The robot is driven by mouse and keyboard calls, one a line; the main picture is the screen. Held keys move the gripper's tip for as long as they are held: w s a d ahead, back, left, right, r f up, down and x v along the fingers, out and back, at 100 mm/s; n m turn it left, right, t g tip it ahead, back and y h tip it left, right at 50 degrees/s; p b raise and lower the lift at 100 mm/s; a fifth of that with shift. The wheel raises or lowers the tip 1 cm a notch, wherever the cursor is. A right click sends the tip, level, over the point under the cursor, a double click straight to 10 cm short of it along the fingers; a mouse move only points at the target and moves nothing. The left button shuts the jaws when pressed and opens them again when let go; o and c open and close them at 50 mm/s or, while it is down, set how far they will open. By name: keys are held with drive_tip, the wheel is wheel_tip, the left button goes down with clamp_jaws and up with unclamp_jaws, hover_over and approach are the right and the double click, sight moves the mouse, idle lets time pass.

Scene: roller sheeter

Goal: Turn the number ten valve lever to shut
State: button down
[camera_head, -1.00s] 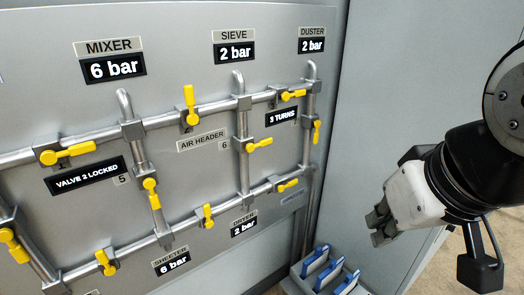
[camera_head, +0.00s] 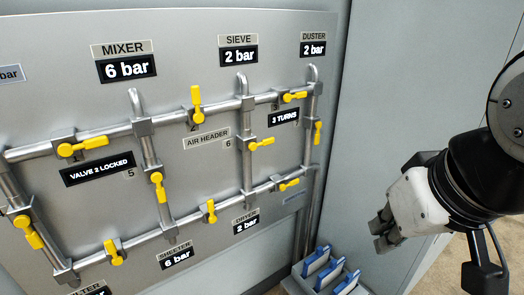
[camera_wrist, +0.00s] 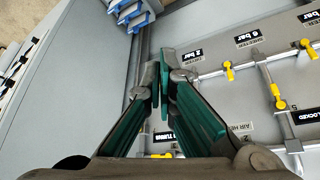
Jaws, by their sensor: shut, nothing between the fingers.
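Several yellow valve levers sit on a grey pipe grid on the wall panel. I cannot read a ten beside any of them. The lower right lever (camera_head: 289,184) lies nearly along the lower pipe, tilted up to the right; its number is not legible. Other lower pipe levers are the middle one (camera_head: 209,211) and the left one (camera_head: 113,252), both close to upright across the pipe. My gripper (camera_head: 381,233) is shut and empty, right of the panel and apart from all levers. Its closed green fingers show in the wrist view (camera_wrist: 161,78).
Several blue items stand in a grey holder (camera_head: 322,268) below the panel's right end. A grey cabinet wall (camera_head: 405,75) rises behind my arm. Other levers crowd the upper pipe (camera_head: 110,131) and the uprights. Space between my gripper and the panel looks clear.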

drive_tip(key=w+a+f+m+g+y+b, duration=0.3)
drive_tip(key=w+a+f+b, duration=0.25)
drive_tip(key=f, duration=0.25)
drive_tip(key=w+a+f+m+g+y+b, duration=0.2)
drive_tip(key=w+a+f+y+b, duration=0.15)
drive_tip(key=w+f+b, duration=0.35)
drive_tip(key=w+a+f+m+t+y+b, duration=0.1)
drive_tip(key=w+f+m+y+b, duration=0.3)
drive_tip(key=w, duration=0.3)
drive_tip(key=w+a+f+m+y+b, duration=0.2)
drive_tip(key=w+f+m+y, duration=0.1)
drive_tip(key=w+f, duration=0.3)
drive_tip(key=m+t+h+b, duration=0.3)
drive_tip(key=m+t+b, duration=1)
drive_tip(key=m+t, duration=0.45)
approach(290, 184)
drive_tip(key=w+a+f, duration=0.2)
drive_tip(key=w+f, duration=0.4)
drive_tip(key=w, duration=0.2)
drive_tip(key=shift+m+g, duration=0.25)
drive_tip(key=shift+g, duration=0.2)
drive_tip(key=shift+d+r, duration=0.15)
drive_tip(key=shift+r, duration=2)
